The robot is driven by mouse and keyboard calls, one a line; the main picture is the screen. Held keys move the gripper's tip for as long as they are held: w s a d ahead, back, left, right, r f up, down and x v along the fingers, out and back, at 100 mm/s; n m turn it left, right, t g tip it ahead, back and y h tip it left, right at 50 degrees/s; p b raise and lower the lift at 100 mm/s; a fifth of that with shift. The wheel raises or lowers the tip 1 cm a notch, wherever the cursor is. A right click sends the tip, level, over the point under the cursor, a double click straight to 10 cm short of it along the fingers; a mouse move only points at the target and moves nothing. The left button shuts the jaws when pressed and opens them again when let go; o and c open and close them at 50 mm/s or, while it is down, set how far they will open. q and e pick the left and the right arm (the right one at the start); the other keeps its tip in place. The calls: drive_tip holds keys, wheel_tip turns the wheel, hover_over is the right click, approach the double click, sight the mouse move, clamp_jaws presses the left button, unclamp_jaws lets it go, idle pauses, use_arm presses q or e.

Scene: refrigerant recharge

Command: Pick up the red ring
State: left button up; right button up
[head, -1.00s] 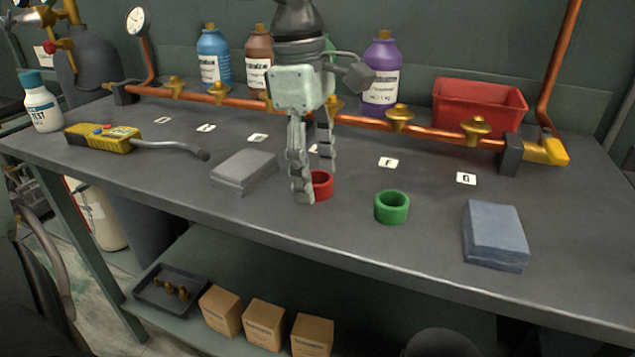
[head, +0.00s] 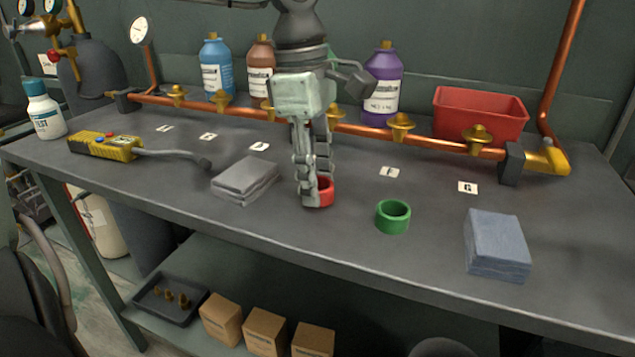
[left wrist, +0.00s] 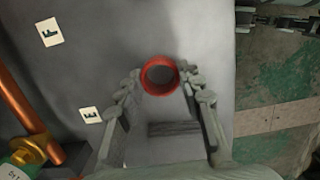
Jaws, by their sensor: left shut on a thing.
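The red ring (head: 326,191) stands on the grey workbench near the middle, partly hidden behind a finger of my left gripper (head: 318,194). My left gripper points down and is shut on the ring, with a finger on either side. In the left wrist view the red ring (left wrist: 159,76) lies between the two fingertips of the left gripper (left wrist: 160,84). The ring appears to rest on the bench top, though I cannot tell whether there is a small gap under it. My right gripper is not in view.
A green ring (head: 393,216) stands just right of the red one. A copper pipe with brass valves (head: 400,125) runs behind. A red bin (head: 479,112) stands at the back right.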

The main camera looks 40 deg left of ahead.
use_arm(q)
wheel_tip(320, 180, up, 4)
drive_tip(key=shift+a, duration=0.1)
drive_tip(key=a+r+p, duration=0.4)
drive_tip(key=a+r, duration=0.6)
drive_tip(key=a, duration=0.1)
drive_tip(key=shift+a+r, duration=0.2)
drive_tip(key=shift+r, duration=0.1)
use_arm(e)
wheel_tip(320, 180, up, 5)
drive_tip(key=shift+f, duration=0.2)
use_arm(q)
drive_tip(key=shift+f, duration=0.1)
